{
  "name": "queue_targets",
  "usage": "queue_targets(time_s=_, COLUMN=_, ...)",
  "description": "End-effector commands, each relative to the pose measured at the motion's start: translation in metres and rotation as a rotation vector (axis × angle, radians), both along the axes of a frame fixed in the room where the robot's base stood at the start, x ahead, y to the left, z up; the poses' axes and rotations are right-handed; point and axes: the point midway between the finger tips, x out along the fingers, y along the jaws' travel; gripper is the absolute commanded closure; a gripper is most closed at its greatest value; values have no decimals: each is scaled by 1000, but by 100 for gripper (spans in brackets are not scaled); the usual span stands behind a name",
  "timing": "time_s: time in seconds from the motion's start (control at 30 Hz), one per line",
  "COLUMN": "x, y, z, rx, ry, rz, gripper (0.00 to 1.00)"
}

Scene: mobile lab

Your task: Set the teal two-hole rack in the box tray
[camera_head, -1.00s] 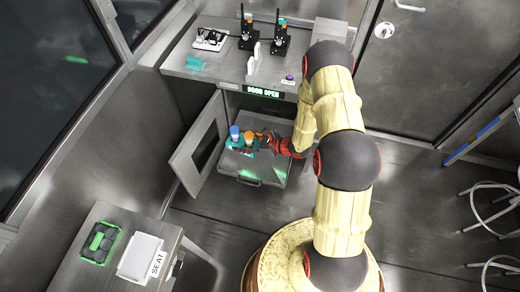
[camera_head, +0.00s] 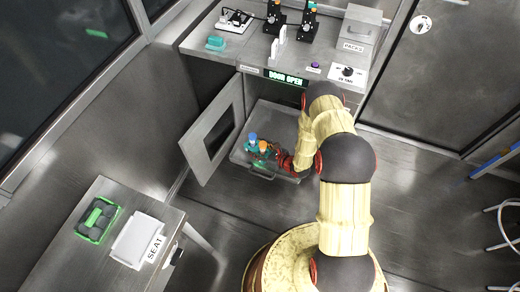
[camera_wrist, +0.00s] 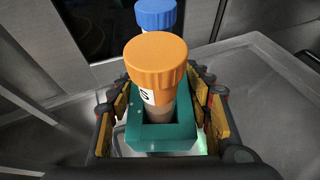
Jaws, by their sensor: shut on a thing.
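The teal two-hole rack (camera_head: 250,148) holds two tubes, one with a blue cap (camera_head: 253,136) and one with an orange cap (camera_head: 263,145). My gripper (camera_wrist: 160,95) is shut on the rack, which shows between the fingers in the wrist view (camera_wrist: 150,138). The rack and tubes look upright. The pulled-out grey box tray (camera_head: 277,120) lies under them, and its floor and rim also show in the wrist view (camera_wrist: 265,90). The rack is within the tray's outline; whether its base touches the floor is hidden.
The box door (camera_head: 212,135) stands open close to the left of the tray. A "DOOR OPEN" sign (camera_head: 287,78) hangs above. The bench (camera_head: 235,48) carries a teal block (camera_head: 215,43) and black devices. A side table (camera_head: 70,240) holds a green-rimmed rack (camera_head: 97,221).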

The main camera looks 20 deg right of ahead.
Motion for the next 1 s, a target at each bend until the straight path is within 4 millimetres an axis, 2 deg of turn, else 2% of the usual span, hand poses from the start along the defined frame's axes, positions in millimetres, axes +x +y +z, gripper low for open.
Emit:
queue_targets(time_s=0.07, x=19, y=-6, z=-12, rx=-1, ry=-4, rz=0, gripper=82)
queue_targets(time_s=0.2, x=37, y=-11, z=-38, rx=0, ry=-1, rz=0, gripper=82)
queue_targets(time_s=0.3, x=48, y=-14, z=-49, rx=1, ry=-3, rz=0, gripper=82)
queue_targets(time_s=0.57, x=60, y=-17, z=-60, rx=0, ry=-2, rz=0, gripper=82)
queue_targets(time_s=0.67, x=65, y=-19, z=-71, rx=1, ry=-1, rz=0, gripper=82)
queue_targets(time_s=0.83, x=64, y=-18, z=-96, rx=1, ry=0, rz=0, gripper=82)
queue_targets(time_s=1.0, x=65, y=-18, z=-96, rx=0, ry=-2, rz=0, gripper=82)
